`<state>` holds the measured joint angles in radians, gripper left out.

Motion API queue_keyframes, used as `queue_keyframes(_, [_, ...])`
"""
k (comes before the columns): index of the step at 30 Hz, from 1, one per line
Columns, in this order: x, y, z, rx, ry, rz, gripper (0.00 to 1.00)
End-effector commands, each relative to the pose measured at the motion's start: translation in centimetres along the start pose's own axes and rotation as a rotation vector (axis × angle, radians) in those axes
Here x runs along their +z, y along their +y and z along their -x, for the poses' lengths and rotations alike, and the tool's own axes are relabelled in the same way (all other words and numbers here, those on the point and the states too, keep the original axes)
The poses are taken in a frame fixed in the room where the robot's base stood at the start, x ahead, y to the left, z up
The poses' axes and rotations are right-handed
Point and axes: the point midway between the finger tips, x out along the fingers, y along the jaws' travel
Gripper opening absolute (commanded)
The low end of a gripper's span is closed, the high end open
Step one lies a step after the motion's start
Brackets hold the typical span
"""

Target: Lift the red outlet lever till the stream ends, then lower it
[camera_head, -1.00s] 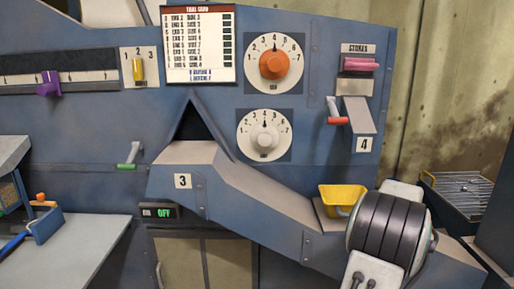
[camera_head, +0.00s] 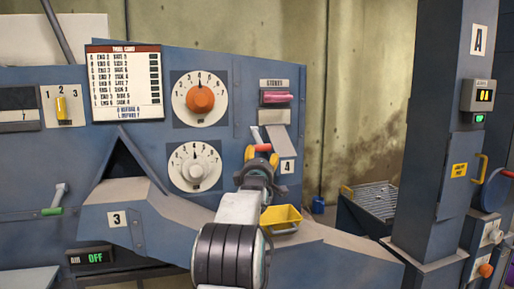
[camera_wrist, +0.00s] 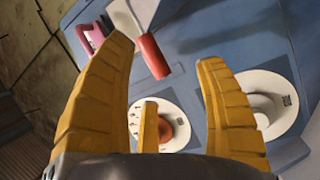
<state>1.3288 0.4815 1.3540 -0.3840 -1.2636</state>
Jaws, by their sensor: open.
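The red outlet lever (camera_wrist: 153,56) has a red grip on a pale arm and shows clearly in the wrist view, ahead of the fingers. In the head view its pale arm (camera_head: 254,134) hangs left of the grey outlet chute (camera_head: 279,141), and its grip is mostly covered by my gripper. My gripper (camera_head: 262,154) is open with yellow fingers. In the wrist view my gripper (camera_wrist: 165,52) has the red grip in line with the gap between its fingers; I cannot tell whether they touch. No stream can be made out at the chute.
A pink handle (camera_head: 276,98) sits above the chute. An orange dial (camera_head: 200,99) and a white dial (camera_head: 195,171) are to the left. A grey post (camera_head: 437,190) rises at the right.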

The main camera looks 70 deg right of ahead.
Motion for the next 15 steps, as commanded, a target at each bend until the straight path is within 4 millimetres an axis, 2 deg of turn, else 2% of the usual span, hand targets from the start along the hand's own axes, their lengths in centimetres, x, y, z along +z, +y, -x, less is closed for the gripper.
queue_keyframes(6, [-0.5,1.5,0.1,0.065,0.015,0.173,0.64])
queue_keyframes(11, [-0.5,1.5,-0.3,0.063,0.013,0.228,0.64])
queue_keyframes(15, [-0.6,1.7,-1.4,0.061,0.012,0.235,0.64])
